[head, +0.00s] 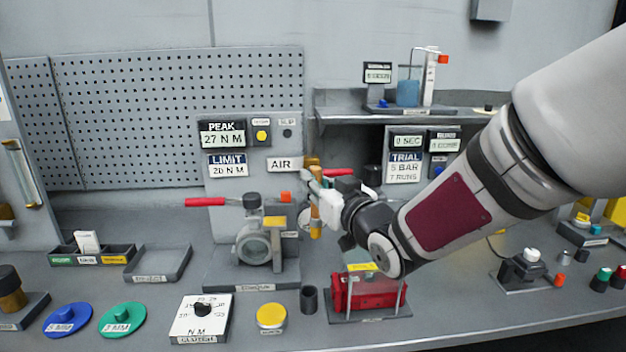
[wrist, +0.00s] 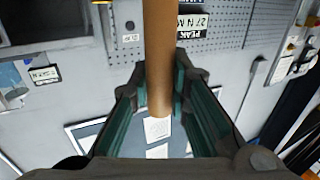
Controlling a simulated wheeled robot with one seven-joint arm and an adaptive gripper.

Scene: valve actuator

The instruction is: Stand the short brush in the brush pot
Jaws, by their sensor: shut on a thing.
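The short brush (head: 316,220) shows as a light-brown handle held roughly upright in the head view. My gripper (head: 321,198) is shut on it, above the bench and in front of the grey test panel. In the wrist view the brown handle (wrist: 158,55) runs between the two fingers of my gripper (wrist: 161,92). The bristles cannot be made out clearly. A small dark open cup (head: 309,299), which looks like the brush pot, stands on the bench near the front. The brush is above it and apart from it.
A valve with a red lever (head: 205,202) stands left of the brush. A red block in a stand (head: 368,291) is right of the cup, a yellow round cap (head: 271,317) left of it. A torque dial box (head: 200,318) and coloured discs lie further left.

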